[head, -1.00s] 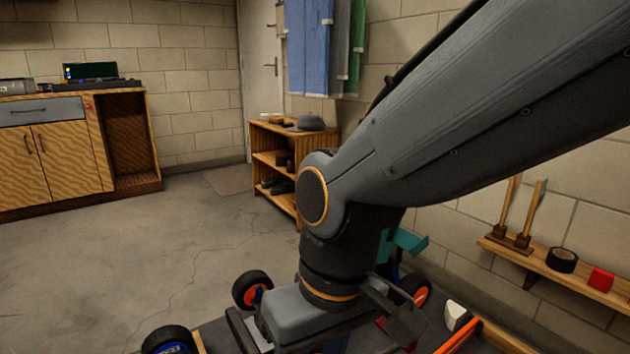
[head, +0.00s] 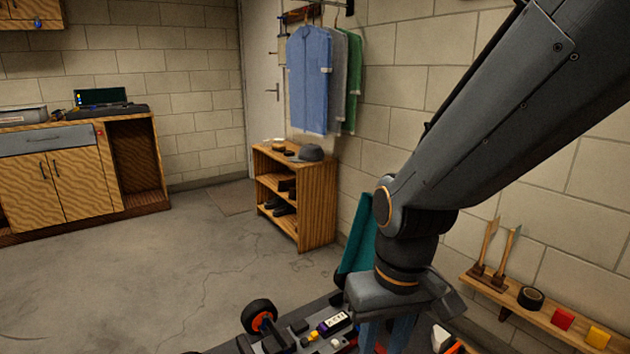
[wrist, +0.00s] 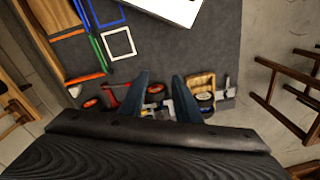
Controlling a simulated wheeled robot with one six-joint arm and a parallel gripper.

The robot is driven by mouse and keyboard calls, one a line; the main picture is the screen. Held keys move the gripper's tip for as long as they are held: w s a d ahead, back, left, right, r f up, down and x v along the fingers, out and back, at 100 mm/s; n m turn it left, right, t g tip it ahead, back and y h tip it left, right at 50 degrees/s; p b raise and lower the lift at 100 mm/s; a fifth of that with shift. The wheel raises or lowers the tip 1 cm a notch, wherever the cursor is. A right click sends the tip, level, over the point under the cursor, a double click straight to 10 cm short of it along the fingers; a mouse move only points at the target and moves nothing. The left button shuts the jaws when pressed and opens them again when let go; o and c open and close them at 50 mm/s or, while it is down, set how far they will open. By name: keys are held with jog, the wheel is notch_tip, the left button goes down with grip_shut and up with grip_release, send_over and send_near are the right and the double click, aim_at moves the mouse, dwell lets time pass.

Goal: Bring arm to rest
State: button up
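My gripper (head: 388,338) hangs at the end of my grey arm, low at the right of the head view. In the wrist view its two blue fingers stand apart with nothing clearly held between them, so my gripper (wrist: 160,82) looks open. The car parts lie beyond the fingers: a black wheel with an orange hub (head: 262,316), a white-labelled block (head: 334,324), and red and black parts (wrist: 108,97). My gripper hides part of them in the head view.
A dark grey work surface (wrist: 215,60) carries a white sheet, square frames and strips. A teal panel (head: 359,240) stands behind my gripper. A wall shelf (head: 550,312) is at the right, a shoe rack (head: 318,205) behind. Open floor lies left; stools (wrist: 290,92) stand right in the wrist view.

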jog(key=s+d+r+m+p, duration=0.2)
jog(key=d+r+p, duration=0.7)
jog(key=p, duration=0.5)
notch_tip(320, 180, up, 2)
jog(key=shift+s+r+m+h, duration=0.15)
jog(key=shift+r+m+h, duration=0.1)
jog(key=shift+m+h, duration=0.05)
